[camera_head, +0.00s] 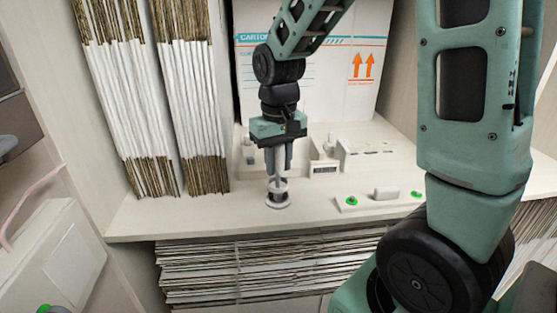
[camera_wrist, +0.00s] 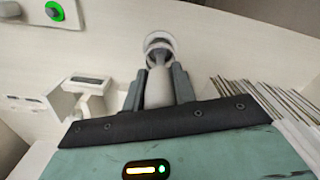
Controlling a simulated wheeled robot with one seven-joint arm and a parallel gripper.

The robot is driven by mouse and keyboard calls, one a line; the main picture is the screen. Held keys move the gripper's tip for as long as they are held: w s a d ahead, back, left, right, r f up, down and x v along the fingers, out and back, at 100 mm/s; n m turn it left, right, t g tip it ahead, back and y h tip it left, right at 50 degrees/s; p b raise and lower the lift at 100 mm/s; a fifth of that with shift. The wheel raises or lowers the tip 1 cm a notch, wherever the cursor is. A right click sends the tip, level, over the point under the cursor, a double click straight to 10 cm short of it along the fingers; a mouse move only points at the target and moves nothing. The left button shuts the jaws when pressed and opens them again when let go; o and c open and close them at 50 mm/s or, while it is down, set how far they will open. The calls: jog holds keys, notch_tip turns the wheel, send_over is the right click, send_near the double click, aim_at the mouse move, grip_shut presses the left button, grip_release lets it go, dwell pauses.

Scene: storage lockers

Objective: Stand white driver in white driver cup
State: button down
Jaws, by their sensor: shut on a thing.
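My gripper (camera_head: 278,170) points straight down over the shelf and is shut on the white driver. The driver's pale handle (camera_wrist: 158,88) shows between the two grey fingers in the wrist view. The white driver cup (camera_head: 277,198), a small round holder with a dark ring at its base, stands on the shelf directly below the fingers. Its round rim (camera_wrist: 158,42) shows just beyond the driver in the wrist view. The driver looks upright and lined up with the cup. The fingers and cup hide its lower end, so I cannot tell how deep it sits.
A white carton (camera_head: 335,75) with orange arrows stands behind. White fixtures (camera_head: 375,150) sit at the back right, and a low panel with green buttons (camera_head: 385,195) lies right of the cup. Upright bundles of sheets (camera_head: 185,100) line the left. The shelf's front left is clear.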

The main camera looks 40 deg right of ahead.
jog(key=c, duration=1.1)
grip_release()
jog(key=shift+o, duration=0.2)
notch_tip(320, 180, up, 17)
jog(key=b, duration=0.3)
jog(key=s+a+f+n+b, duration=0.1)
jog(key=s+a+f+n, duration=0.1)
jog(key=a+f, duration=0.45)
jog(key=s+a+f+n+b, duration=0.1)
jog(key=s+a+f+n, duration=0.15)
jog(key=a+f, duration=0.35)
jog(key=s+a+f+n+b, duration=0.1)
jog(key=s+a+f+n, duration=0.4)
jog(key=s+a+f, duration=0.5)
jog(key=s+f, duration=0.2)
jog(key=s, duration=0.1)
jog(key=shift+n+y, duration=0.3)
jog(key=shift+n, duration=0.05)
